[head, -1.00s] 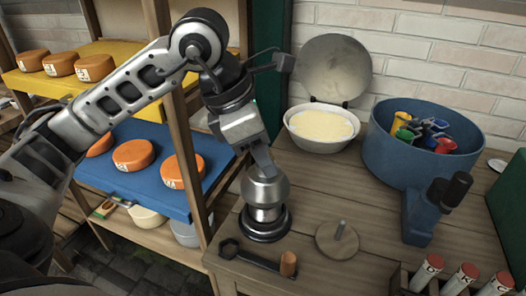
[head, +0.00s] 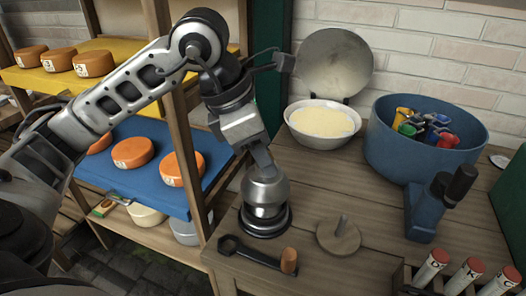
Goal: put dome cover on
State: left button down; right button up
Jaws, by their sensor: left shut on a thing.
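A silver metal dome cover (head: 266,192) stands over a dark round base (head: 264,222) on the wooden table, near its left edge. My left gripper (head: 262,168) comes down from above and is shut on the top of the dome cover. The dome sits at the base, upright or nearly so; I cannot tell whether it is fully seated. My right gripper does not show.
Close by are a black wrench with an orange end (head: 262,254) and a wooden disc with a peg (head: 338,236). A white bowl (head: 322,136), a blue tub (head: 385,160) of coloured items, a blue clamp-like tool (head: 425,210) and red-capped tubes (head: 465,275) stand right.

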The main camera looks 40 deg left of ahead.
pick_arm(q)
jog(key=shift+f+b, duration=0.45)
jog(key=shift+f, duration=0.1)
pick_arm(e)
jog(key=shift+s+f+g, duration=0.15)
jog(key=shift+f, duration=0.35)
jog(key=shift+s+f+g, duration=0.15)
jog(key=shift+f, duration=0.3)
pick_arm(q)
jog(key=shift+f+b, duration=1.15)
jog(key=shift+f, duration=0.05)
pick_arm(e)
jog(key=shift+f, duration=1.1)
pick_arm(q)
jog(key=c, duration=0.7)
grip_release()
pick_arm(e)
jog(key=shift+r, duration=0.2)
